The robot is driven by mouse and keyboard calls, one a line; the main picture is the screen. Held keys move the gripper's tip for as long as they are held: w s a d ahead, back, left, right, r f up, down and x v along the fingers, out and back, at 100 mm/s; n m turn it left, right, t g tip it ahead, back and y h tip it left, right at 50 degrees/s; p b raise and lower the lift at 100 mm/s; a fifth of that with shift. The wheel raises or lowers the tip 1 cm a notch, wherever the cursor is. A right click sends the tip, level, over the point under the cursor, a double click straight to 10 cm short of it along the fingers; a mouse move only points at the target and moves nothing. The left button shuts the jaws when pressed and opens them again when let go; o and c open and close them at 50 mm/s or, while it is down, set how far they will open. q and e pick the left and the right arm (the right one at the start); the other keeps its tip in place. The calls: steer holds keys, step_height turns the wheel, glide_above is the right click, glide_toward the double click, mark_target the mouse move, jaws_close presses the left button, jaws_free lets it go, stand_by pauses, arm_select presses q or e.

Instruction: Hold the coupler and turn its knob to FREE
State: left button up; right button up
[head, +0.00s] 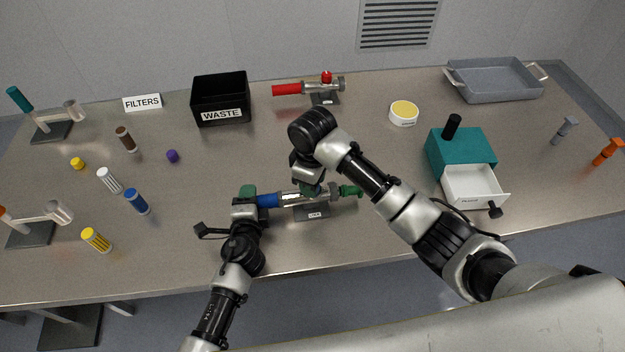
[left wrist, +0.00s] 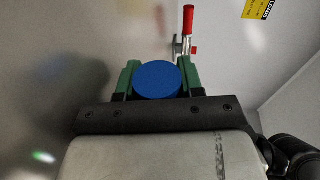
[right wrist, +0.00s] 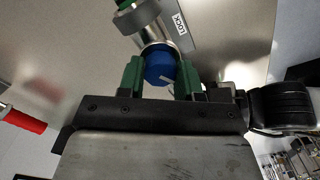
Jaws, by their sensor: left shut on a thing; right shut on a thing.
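The coupler (head: 325,196) lies level on a small dark stand with a label, near the table's front. It has a silver body, a blue handle (head: 268,201) at its left and a green end at its right. My left gripper (head: 255,202) is shut around the blue handle, whose round end (left wrist: 157,80) shows between the green fingers in the left wrist view. My right gripper (head: 311,188) reaches down over the body and is shut on the blue knob (right wrist: 160,66). The knob bears a white mark.
A second coupler with a red handle (head: 287,89) stands behind, next to the black WASTE bin (head: 221,101). A teal box (head: 460,148) with an open white drawer (head: 473,184) is to the right. Several small cylinders lie or stand at the left. A grey tray (head: 495,82) is back right.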

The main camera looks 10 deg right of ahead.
steer(key=m, duration=0.4)
steer(key=shift+m, duration=0.3)
steer(key=m, duration=0.4)
steer(key=shift+m, duration=0.3)
steer(key=m, duration=0.4)
steer(key=shift+a, duration=0.1)
steer(key=shift+m, duration=2.3)
steer(key=o, duration=0.9)
steer(key=shift+o, duration=0.2)
steer(key=shift+r, duration=0.1)
